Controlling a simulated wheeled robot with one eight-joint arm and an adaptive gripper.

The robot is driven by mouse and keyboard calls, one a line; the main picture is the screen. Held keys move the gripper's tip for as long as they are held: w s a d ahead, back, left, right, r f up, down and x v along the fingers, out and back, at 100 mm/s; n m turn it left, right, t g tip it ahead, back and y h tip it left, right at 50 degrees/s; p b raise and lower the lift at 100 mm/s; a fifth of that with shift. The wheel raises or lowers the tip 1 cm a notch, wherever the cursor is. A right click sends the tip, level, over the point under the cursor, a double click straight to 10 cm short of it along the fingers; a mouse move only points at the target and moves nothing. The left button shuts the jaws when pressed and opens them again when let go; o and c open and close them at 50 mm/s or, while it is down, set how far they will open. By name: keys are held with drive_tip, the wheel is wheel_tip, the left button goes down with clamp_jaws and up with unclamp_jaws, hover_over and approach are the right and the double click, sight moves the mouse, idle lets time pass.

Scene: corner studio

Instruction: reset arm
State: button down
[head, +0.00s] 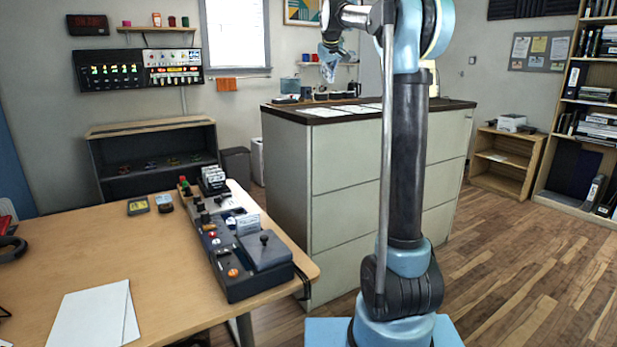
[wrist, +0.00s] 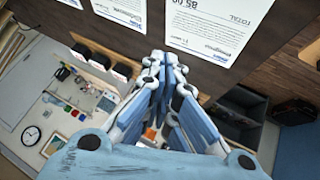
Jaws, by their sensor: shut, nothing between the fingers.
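My arm stands upright in the middle of the head view, with its upper part bent over to the left at the top edge. My gripper (head: 329,70) hangs at the end of it, in front of the far wall and above the counter's dark top. In the wrist view my gripper (wrist: 166,60) points away from the camera, its pale blue fingers brought together with nothing between them. Parts of the upper arm are cut off by the top edge of the head view.
A grey drawer counter (head: 347,172) with papers (head: 330,112) on its dark top stands just behind my arm. A wooden desk (head: 150,240) with a control panel (head: 240,255) is at the left. A bookcase (head: 575,130) is at the right. Wooden floor (head: 520,270) is clear at the right.

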drive_tip(key=s+d+f+m+g, duration=0.1)
drive_tip(key=s+d+f, duration=0.1)
drive_tip(key=s+f, duration=0.35)
drive_tip(key=s+d+f+m+g, duration=0.1)
drive_tip(key=s+d+f, duration=0.15)
drive_tip(key=s, duration=0.65)
drive_tip(key=s+d+f+m+g, duration=0.2)
drive_tip(key=s+d+f, duration=0.1)
drive_tip(key=s+f, duration=1.5)
drive_tip(key=s+d+f+m+g, duration=0.1)
drive_tip(key=s+d+f+g, duration=0.1)
drive_tip(key=s+f, duration=1.6)
drive_tip(key=s+d, duration=0.1)
drive_tip(key=s, duration=0.6)
drive_tip(key=shift+s+d+f+m, duration=0.2)
drive_tip(key=shift+f+m, duration=0.1)
drive_tip(key=shift+m, duration=0.1)
